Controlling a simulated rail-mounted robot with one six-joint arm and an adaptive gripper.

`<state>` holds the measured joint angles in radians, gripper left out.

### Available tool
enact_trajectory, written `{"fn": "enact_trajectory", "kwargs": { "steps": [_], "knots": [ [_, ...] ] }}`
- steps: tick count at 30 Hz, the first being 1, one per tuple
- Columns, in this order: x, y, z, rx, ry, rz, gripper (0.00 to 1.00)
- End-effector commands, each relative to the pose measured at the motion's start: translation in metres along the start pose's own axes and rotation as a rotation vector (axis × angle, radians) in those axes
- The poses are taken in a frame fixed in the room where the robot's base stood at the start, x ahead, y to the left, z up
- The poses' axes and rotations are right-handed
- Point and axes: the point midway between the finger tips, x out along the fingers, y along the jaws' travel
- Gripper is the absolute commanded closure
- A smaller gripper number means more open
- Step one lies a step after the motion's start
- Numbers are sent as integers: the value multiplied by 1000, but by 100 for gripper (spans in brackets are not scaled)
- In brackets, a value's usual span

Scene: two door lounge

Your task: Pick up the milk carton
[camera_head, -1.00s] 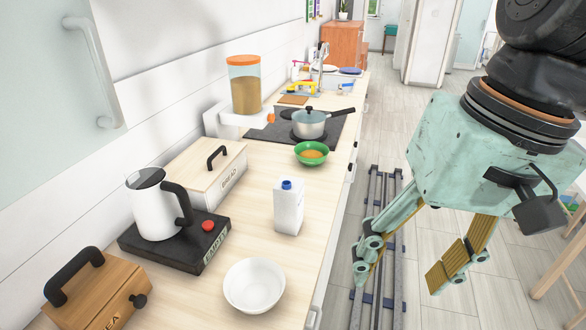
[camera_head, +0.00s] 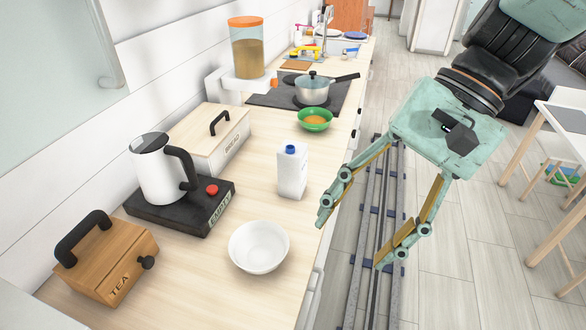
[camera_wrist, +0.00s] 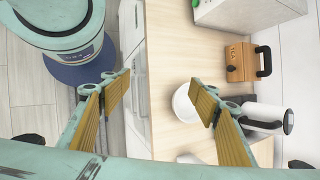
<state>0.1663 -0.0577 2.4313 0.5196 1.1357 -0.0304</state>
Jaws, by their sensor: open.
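The milk carton (camera_head: 291,176) is white with a blue cap and stands upright near the counter's front edge, in the head view. My gripper (camera_head: 352,242) is open and empty, over the floor rails to the right of the carton and apart from it. Its fingers point down toward the lower left in the head view. In the wrist view the open fingers (camera_wrist: 160,97) frame the counter edge. A small white patch at the bottom of the wrist view may be the carton, but I cannot tell.
A white bowl (camera_head: 259,247) stands in front of the carton and a green bowl (camera_head: 315,119) behind it. A kettle (camera_head: 158,168), bread box (camera_head: 214,140) and tea box (camera_head: 107,264) stand left. A pot (camera_head: 312,91) is on the hob. Counter around the carton is clear.

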Motion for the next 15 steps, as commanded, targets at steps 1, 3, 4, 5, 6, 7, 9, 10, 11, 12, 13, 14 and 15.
{"fn": "enact_trajectory", "kwargs": {
  "steps": [1,3,4,5,6,7,9,10,11,12,13,14,15],
  "knots": [
    [3,-3,-3,18,-20,-13,44],
    [5,-8,-7,43,-45,-34,44],
    [7,-9,-9,53,-55,-43,44],
    [8,-11,-10,63,-66,-52,44],
    [9,-14,-13,77,-80,-64,44],
    [10,-16,-14,88,-91,-73,44],
    [13,-20,-19,112,-115,-95,44],
    [14,-22,-21,123,-125,-103,44],
    [15,-24,-23,133,-136,-113,44],
    [16,-27,-25,147,-149,-125,44],
    [17,-29,-27,158,-160,-134,44],
    [18,-31,-29,168,-170,-145,44],
    [19,-33,-32,183,-183,-157,44]
  ]
}}
